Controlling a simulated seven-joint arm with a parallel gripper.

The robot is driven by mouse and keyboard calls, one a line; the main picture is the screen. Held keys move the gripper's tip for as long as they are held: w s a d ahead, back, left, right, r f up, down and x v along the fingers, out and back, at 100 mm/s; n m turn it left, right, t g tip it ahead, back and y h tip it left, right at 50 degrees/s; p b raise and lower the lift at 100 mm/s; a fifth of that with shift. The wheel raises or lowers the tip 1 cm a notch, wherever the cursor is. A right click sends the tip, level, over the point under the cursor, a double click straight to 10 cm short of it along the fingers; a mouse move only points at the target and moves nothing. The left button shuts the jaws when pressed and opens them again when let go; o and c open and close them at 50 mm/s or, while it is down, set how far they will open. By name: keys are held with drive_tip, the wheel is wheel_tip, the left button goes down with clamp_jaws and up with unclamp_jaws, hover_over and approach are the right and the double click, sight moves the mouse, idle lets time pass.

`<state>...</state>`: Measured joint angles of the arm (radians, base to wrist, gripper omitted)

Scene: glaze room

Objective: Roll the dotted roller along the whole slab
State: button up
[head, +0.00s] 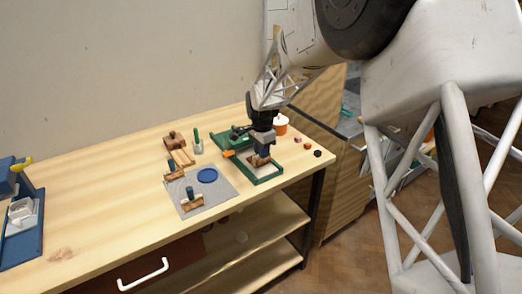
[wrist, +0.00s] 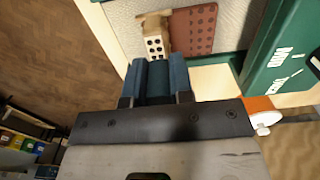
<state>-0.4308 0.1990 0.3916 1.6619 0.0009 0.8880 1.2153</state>
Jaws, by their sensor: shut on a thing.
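My gripper (wrist: 159,82) is shut on the teal handle of the dotted roller (wrist: 156,42), which has a pale wooden head with black dots. The roller is at the left end of the visible reddish-brown slab (wrist: 196,30), seemingly on or just above it; contact is unclear. Rows of dot marks show on the slab to the right of the roller. The slab lies on a pale cloth inside a green frame (wrist: 257,70).
Wooden pieces (head: 175,140) and a green-handled tool (head: 197,142) stand behind.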

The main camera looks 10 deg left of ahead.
drive_tip(key=shift+r, duration=0.1)
drive_tip(key=shift+r, duration=1.95)
drive_tip(key=shift+r, duration=0.95)
drive_tip(key=shift+f, duration=0.1)
drive_tip(key=shift+f, duration=2.5)
drive_tip(key=shift+f, duration=0.45)
drive_tip(key=shift+w+a, duration=0.15)
